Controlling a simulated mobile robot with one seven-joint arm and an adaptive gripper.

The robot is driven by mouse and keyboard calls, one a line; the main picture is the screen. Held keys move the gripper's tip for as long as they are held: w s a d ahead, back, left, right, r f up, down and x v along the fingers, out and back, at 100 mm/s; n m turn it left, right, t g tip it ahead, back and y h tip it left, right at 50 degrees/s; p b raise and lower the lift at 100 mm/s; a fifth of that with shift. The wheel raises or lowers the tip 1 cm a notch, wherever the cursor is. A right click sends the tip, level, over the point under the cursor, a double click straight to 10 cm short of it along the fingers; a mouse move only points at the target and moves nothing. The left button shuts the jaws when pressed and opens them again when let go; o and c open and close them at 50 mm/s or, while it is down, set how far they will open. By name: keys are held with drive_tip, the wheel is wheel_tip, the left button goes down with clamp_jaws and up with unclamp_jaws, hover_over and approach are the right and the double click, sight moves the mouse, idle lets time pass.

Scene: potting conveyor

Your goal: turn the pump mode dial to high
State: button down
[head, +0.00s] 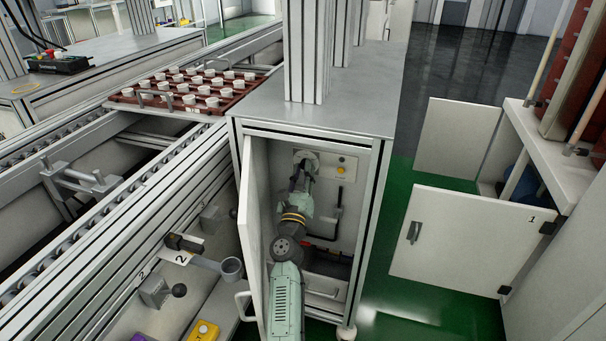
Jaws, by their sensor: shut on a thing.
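The pump mode dial (311,156) is a round pale fitting on the back panel, high inside the open cabinet (384,140). My gripper (303,168) reaches through the doorway to the dial and is shut on it. The fingers cover most of the dial's middle, so its pointer and the mode it is set to cannot be read.
The cabinet door (254,240) stands open close to the left of my arm. A yellow button (340,170) is right of the dial. A conveyor (100,190) runs at left, with a red tray (118,98) of white pots. A numbered door (460,245) stands at right.

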idle(0.3)
drive_tip(key=c, duration=1.4)
unclamp_jaws()
drive_tip(key=shift+o, duration=0.2)
drive_tip(key=shift+r, duration=0.1)
